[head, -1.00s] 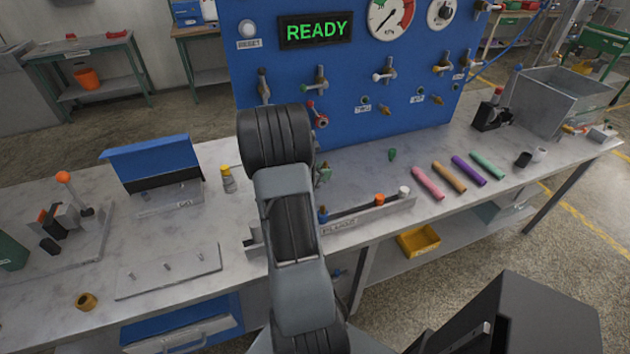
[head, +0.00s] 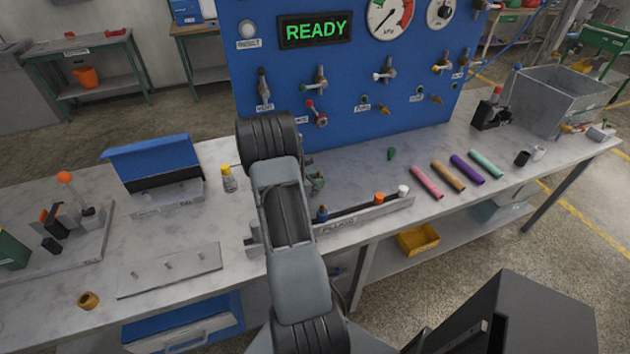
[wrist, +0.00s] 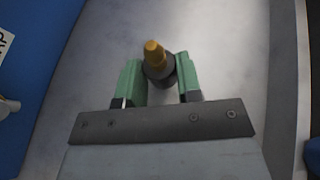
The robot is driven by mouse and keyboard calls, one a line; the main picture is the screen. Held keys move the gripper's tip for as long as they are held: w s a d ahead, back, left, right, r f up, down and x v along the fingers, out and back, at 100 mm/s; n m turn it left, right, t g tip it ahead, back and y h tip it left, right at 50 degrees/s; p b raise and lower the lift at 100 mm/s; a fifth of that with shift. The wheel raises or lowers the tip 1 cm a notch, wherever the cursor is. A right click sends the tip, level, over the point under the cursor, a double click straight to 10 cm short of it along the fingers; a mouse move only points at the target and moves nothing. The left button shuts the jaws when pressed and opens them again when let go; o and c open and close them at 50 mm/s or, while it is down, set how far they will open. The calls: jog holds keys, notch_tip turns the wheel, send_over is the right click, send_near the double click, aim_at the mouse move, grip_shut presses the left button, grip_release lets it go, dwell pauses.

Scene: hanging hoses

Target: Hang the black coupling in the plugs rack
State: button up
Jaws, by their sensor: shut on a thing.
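My gripper (wrist: 161,80) has green fingers and is shut on the black coupling (wrist: 158,68), a dark round body with a brass tip. In the wrist view the tip points away from my palm, above the grey bench top. In the head view my gripper (head: 317,182) shows only in part beside my arm, and the coupling cannot be made out there. The plugs rack (head: 372,212) is a long, low grey rail with a PLUGS label at the bench's front edge. It holds a blue plug (head: 322,214), an orange one (head: 379,198) and a white one (head: 403,190). My arm hides part of its left end.
A blue panel (head: 345,90) with gauges, valves and a READY display stands behind. A yellow-topped bottle (head: 228,179) is left of my arm. Coloured tubes (head: 448,176) lie to the right. A pegged plate (head: 170,270) lies front left. Bench between rack and panel is mostly clear.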

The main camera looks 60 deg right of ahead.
jog(key=shift+f, duration=0.2)
jog(key=o, duration=1)
jog(key=shift+c, duration=0.2)
jog(key=shift+r, duration=0.15)
jog(key=shift+a+r, duration=0.15)
jog(key=v, duration=1.1)
jog(key=shift+a+b, duration=0.35)
jog(key=shift+w+r, duration=0.1)
jog(key=shift+r, duration=0.1)
